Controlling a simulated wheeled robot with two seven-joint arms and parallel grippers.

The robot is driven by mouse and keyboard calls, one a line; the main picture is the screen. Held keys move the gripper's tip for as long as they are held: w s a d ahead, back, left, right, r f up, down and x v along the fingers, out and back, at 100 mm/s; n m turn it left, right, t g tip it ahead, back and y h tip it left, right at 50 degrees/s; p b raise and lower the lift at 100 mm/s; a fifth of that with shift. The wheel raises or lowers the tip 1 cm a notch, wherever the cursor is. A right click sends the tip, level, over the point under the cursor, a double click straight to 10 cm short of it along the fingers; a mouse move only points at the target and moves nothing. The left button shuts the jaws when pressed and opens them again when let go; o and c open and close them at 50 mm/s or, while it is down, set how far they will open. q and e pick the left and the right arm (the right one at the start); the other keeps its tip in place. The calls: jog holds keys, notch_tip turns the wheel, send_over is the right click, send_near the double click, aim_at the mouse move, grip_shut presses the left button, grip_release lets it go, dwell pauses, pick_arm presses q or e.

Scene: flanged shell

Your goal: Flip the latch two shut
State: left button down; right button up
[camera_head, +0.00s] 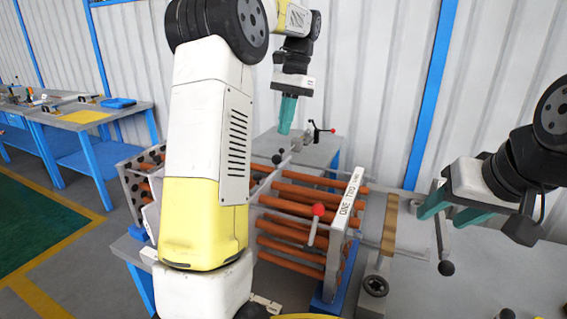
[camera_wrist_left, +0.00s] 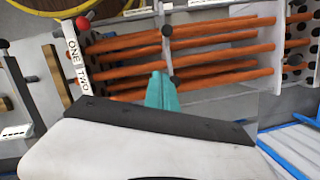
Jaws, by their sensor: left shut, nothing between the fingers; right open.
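A frame of orange tubes (camera_head: 290,208) stands on a low bench, with a white label plate (camera_head: 352,198) reading ONE and TWO along its top edge. The plate also shows in the left wrist view (camera_wrist_left: 76,60). A lever with a red knob (camera_head: 318,210) stands in front of the tubes. Which lever is latch two I cannot tell. My left gripper (camera_head: 287,114) is shut and empty, pointing down behind the tubes; its teal fingers (camera_wrist_left: 160,92) show over the tubes in the left wrist view. My right gripper (camera_head: 455,217) is open and empty, right of the plate.
Another red-knobbed lever (camera_head: 333,130) is on the grey table behind. A wooden strip (camera_head: 389,225) lies right of the plate. A blue-legged workbench (camera_head: 75,115) stands far left. My left arm hides part of the tubes.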

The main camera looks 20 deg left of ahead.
aim_at(257, 182)
pick_arm(q)
jog(key=x, duration=0.9)
jog(key=shift+s+a+f, duration=0.15)
jog(key=shift+s+a, duration=0.2)
jog(key=shift+s, duration=0.25)
jog(key=shift+s+a+f, duration=0.15)
jog(key=shift+s+a, duration=0.25)
jog(key=shift+s, duration=0.25)
jog(key=shift+s+a+f, duration=0.15)
jog(key=shift+s+a, duration=0.2)
jog(key=shift+s, duration=0.25)
jog(key=shift+s, duration=0.1)
jog(key=s, duration=0.3)
jog(key=shift+s+a, duration=0.2)
jog(key=shift+a, duration=0.05)
jog(key=shift+w+d, duration=0.1)
